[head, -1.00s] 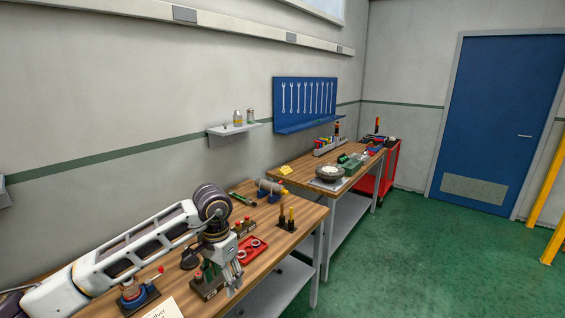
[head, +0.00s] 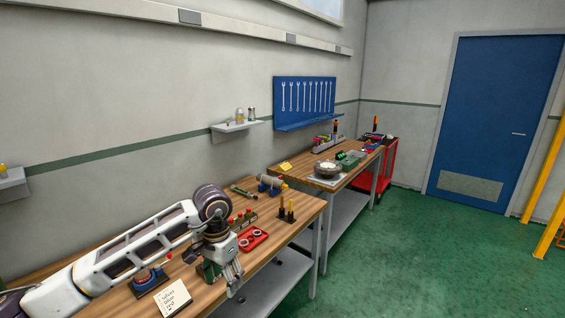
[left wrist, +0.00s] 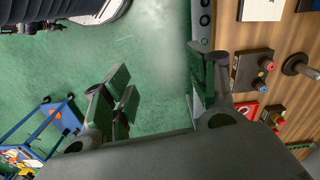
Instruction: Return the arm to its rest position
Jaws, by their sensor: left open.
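My left arm comes in from the left of the head view, over the near workbench. My left gripper (head: 234,277) points down at the bench's front edge. Its fingers are spread and hold nothing. In the left wrist view the open fingers (left wrist: 165,95) have green floor between them, with the bench along the right. My right gripper is in neither view.
On the near bench (head: 285,236) are a red tray with rings (head: 252,239), a blue-based vise (head: 150,279), a handwritten card (head: 172,298) and dark upright tools (head: 287,211). A second bench (head: 350,177) stands beyond. Green floor (head: 400,250) is free at right.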

